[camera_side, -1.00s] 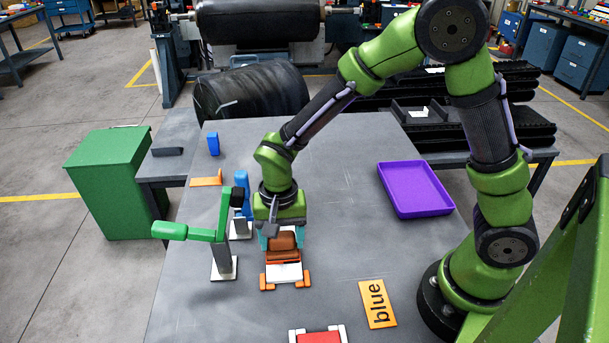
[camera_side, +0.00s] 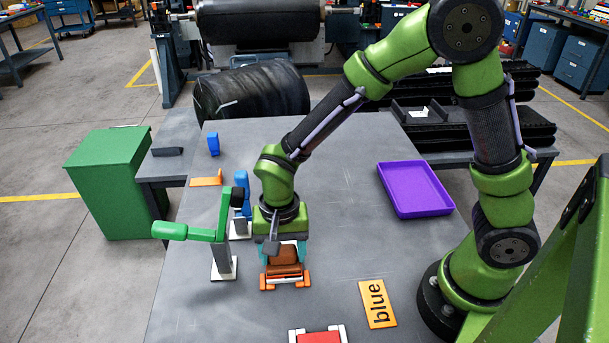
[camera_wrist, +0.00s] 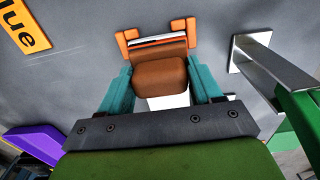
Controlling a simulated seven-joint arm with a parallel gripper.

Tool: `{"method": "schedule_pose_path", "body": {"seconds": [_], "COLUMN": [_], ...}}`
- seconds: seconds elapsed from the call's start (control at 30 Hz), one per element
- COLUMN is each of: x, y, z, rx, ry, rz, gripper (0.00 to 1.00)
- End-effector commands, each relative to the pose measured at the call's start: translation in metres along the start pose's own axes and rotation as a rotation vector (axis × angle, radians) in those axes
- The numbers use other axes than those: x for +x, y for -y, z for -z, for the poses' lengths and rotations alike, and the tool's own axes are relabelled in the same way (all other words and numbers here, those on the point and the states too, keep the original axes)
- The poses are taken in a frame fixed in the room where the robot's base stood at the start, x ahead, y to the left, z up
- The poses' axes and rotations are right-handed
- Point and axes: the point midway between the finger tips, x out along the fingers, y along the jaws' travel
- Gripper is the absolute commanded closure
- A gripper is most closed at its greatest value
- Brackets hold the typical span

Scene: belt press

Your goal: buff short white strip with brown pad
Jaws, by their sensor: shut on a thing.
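My gripper (camera_side: 284,252) points down over the table, its teal fingers shut on the brown pad (camera_side: 285,256). In the wrist view the pad (camera_wrist: 160,78) sits between the two fingers. The short white strip lies beneath it between orange end pieces; a narrow part of the strip (camera_wrist: 158,38) shows past the pad's far edge, and more white shows on the gripper side.
A green crank handle on a grey post (camera_side: 222,255) stands close left of my gripper, with a blue item (camera_side: 241,208) behind. A red block with white sides (camera_side: 319,337) lies in front. An orange "blue" sign (camera_side: 377,304) and purple tray (camera_side: 414,189) lie right. The table's middle right is clear.

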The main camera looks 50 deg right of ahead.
Motion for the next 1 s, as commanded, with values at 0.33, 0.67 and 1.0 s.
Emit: {"method": "schedule_pose_path", "body": {"seconds": [0.33,0.67,1.0], "x": [0.001,0.001,0.001], "y": [-0.001,-0.001,-0.001], "z": [-0.019,0.013,0.045], "rx": [0.002,0.005,0.004], "ry": [0.003,0.0,-0.001], "rz": [-0.003,-0.002,-0.001], "gripper": [0.69,0.69,0.69]}}
